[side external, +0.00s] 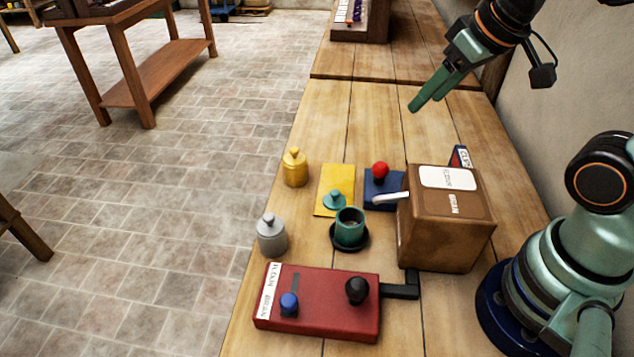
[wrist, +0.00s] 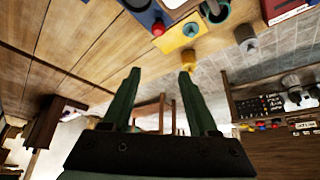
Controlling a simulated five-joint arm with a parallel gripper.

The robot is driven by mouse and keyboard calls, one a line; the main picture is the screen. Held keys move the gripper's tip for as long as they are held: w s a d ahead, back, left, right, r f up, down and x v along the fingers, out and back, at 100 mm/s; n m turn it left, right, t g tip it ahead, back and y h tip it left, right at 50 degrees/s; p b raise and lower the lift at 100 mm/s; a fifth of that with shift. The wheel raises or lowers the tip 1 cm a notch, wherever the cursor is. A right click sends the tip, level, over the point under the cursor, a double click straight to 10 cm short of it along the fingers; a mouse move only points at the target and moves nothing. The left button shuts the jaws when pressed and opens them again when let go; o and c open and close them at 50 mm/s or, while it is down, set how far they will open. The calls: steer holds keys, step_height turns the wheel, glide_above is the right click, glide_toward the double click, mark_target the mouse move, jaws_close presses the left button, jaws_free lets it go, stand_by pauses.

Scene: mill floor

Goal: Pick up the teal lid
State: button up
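The teal lid (side external: 335,199), a small disc with a knob, lies on the front part of a yellow mat (side external: 337,176). It also shows in the wrist view (wrist: 190,29), near the top edge. Right in front of it, an open teal pot (side external: 350,222) stands on a dark saucer (side external: 349,243). My gripper (side external: 418,104) is up at the back right of the side view, above the bench and well away from the lid. In the wrist view my gripper's fingers (wrist: 161,72) are spread apart with nothing between them.
A brown box (side external: 430,235) with a white lever stands right of the pot. A blue block with a red knob (side external: 380,170) sits behind it. A yellow jar (side external: 295,168) and grey jar (side external: 271,235) stand left. A red lever box (side external: 320,318) is in front.

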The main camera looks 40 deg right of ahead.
steer(key=n+g, duration=0.6)
steer(key=n, duration=0.8)
glide_above(335, 192)
steer(key=f, duration=1.2)
steer(key=s+f, duration=0.1)
steer(key=f, duration=0.5)
steer(key=shift+d, duration=0.3)
steer(key=shift+w+a+f, duration=0.1)
steer(key=shift+w+f, duration=0.05)
steer(key=shift+f, duration=0.7)
steer(key=shift+w+a+f, duration=0.1)
steer(key=shift+w+f, duration=0.1)
steer(key=shift+f, duration=0.7)
steer(key=shift+w+a+f, duration=0.1)
steer(key=shift+w+f, duration=0.05)
steer(key=shift+f, duration=0.7)
steer(key=shift+c, duration=0.3)
jaws_close()
